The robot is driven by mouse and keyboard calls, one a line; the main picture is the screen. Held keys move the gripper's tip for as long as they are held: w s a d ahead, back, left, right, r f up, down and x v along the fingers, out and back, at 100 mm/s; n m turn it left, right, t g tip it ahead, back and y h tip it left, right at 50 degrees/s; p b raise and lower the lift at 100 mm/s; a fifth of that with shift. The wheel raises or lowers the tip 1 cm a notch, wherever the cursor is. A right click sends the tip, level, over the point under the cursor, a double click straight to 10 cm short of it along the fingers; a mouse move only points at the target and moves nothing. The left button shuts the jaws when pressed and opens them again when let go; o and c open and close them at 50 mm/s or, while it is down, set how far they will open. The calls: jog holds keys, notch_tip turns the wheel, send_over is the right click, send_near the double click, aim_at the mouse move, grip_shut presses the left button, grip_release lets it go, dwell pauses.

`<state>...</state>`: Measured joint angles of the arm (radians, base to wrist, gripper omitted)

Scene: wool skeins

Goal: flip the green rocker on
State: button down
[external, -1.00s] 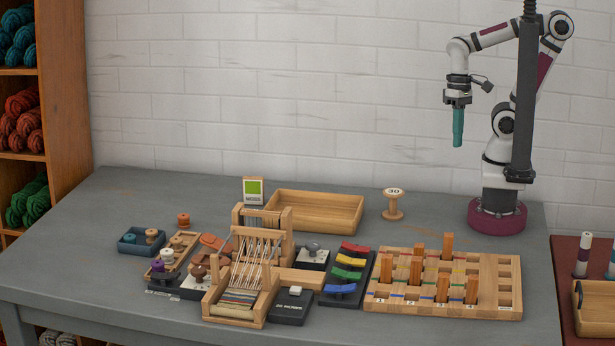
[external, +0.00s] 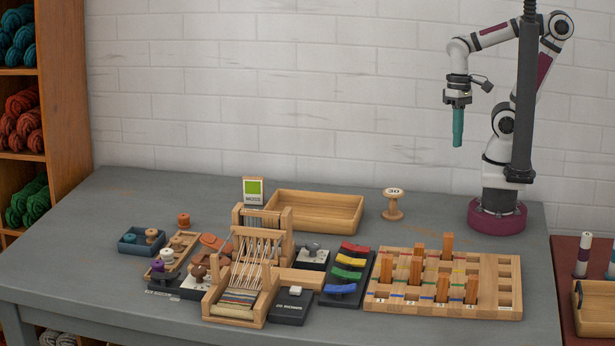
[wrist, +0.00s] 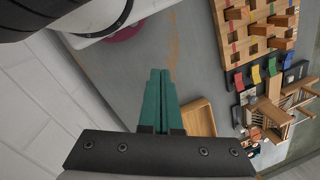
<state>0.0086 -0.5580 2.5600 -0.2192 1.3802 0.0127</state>
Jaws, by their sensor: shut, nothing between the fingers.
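The green rocker (external: 347,273) sits on a dark panel (external: 334,297) in a column with a red, a yellow and a blue rocker. It lies between the yellow one and the blue one. In the wrist view the green rocker (wrist: 256,74) is small, and its tilt is hard to tell. My gripper (external: 457,143) has teal fingers that point down, high above the back right of the table and well away from the panel. In the wrist view my gripper (wrist: 160,75) is shut, with its fingers together and nothing between them.
A wooden peg board (external: 512,290) with orange blocks stands right of the panel. A small loom (external: 238,312) stands to its left. Behind are a wooden tray (external: 325,222) and a spool marked 30 (external: 393,205). The table between spool and my base is clear.

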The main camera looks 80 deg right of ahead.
jog(key=w+d+f+n+t+h, duration=0.1)
jog(key=w+d+n+t+h, duration=0.25)
jog(key=w, duration=0.75)
jog(key=w+a+n+t+y, duration=0.1)
jog(key=w+a+n+t, duration=0.1)
jog(key=w+a+n, duration=0.3)
jog(key=w+a+n+t, duration=0.1)
jog(key=w+n+t, duration=0.15)
jog(key=w, duration=0.45)
jog(key=w+a+f+n+g+y, duration=0.15)
jog(key=a+n+y, duration=0.3)
jog(key=a, duration=0.45)
jog(key=w+a+f+n+y, duration=0.1)
jog(key=a+f+n+y, duration=0.2)
jog(key=a+n, duration=0.5)
jog(key=s+a+f+n+g+y, duration=0.1)
jog(key=s+a+f+g+y, duration=0.1)
jog(key=s+a, duration=0.3)
jog(key=a+g, duration=0.1)
jog(key=a, duration=0.2)
jog(key=shift+s+a+n, duration=0.15)
jog(key=shift+s+n, duration=0.2)
jog(key=shift+g, duration=0.25)
